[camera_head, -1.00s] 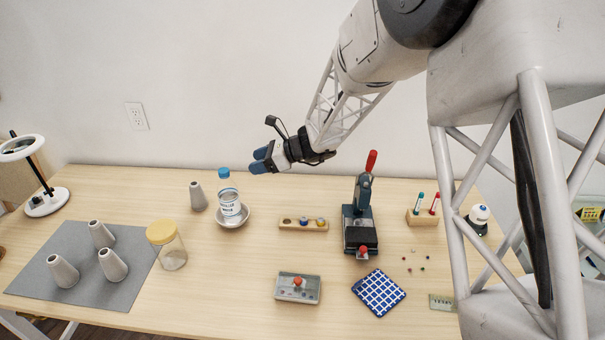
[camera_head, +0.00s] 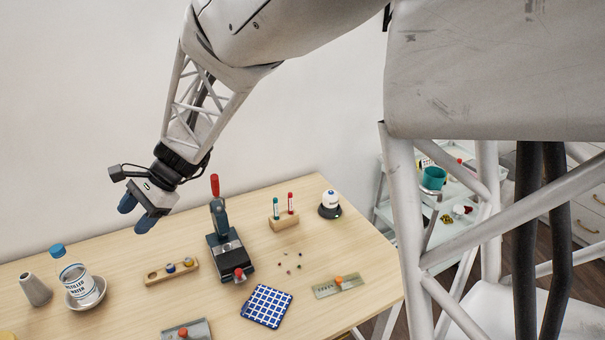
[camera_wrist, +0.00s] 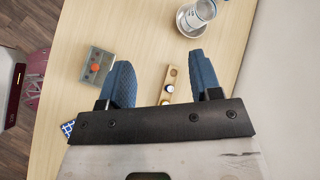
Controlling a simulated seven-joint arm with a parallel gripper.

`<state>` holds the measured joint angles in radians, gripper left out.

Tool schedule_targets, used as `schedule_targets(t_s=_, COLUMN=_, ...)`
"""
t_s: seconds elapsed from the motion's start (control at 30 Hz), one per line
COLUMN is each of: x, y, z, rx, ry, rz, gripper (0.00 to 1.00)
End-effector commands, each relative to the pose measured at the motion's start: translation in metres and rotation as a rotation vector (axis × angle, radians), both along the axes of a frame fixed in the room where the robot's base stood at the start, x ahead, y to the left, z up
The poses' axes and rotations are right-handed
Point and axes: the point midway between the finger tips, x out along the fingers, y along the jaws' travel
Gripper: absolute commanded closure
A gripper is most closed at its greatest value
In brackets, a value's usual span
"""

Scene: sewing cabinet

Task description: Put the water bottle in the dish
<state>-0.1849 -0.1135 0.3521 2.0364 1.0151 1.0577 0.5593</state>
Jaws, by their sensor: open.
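The water bottle (camera_head: 74,279) is clear with a blue cap and a white label. It stands, slightly tilted in the picture, in the small pale dish (camera_head: 99,298) at the left of the table. In the wrist view the bottle (camera_wrist: 204,10) and the dish (camera_wrist: 184,28) show at the top, cut by the edge. My gripper (camera_head: 136,218) is in the air above the table, up and right of the bottle, and apart from it. Its blue fingers are spread with nothing between them, as the wrist view also shows (camera_wrist: 166,85).
A grey cone (camera_head: 36,290) stands left of the dish. A wooden holder (camera_head: 172,271), a press with a red handle (camera_head: 226,254), a checked cloth (camera_head: 267,306), a marker block (camera_head: 285,223) and a grey box (camera_head: 187,331) are to the right.

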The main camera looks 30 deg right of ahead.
Motion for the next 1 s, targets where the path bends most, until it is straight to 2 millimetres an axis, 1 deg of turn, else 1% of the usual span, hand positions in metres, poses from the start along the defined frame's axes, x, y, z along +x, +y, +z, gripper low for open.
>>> schedule_targets(t_s=0.03, x=-0.012, y=-0.011, z=0.012, rx=-0.026, ry=-0.044, rz=0.027, gripper=0.42)
schedule_targets(t_s=0.1, x=-0.029, y=-0.026, z=0.019, rx=-0.069, ry=-0.096, rz=0.071, gripper=0.42)
schedule_targets(t_s=0.4, x=-0.1, y=-0.092, z=0.038, rx=-0.267, ry=-0.301, rz=0.265, gripper=0.42)
schedule_targets(t_s=0.67, x=-0.161, y=-0.146, z=0.048, rx=-0.449, ry=-0.456, rz=0.441, gripper=0.42)
schedule_targets(t_s=0.8, x=-0.194, y=-0.174, z=0.05, rx=-0.552, ry=-0.525, rz=0.539, gripper=0.42)
schedule_targets(t_s=1.0, x=-0.238, y=-0.211, z=0.05, rx=-0.7, ry=-0.607, rz=0.681, gripper=0.42)
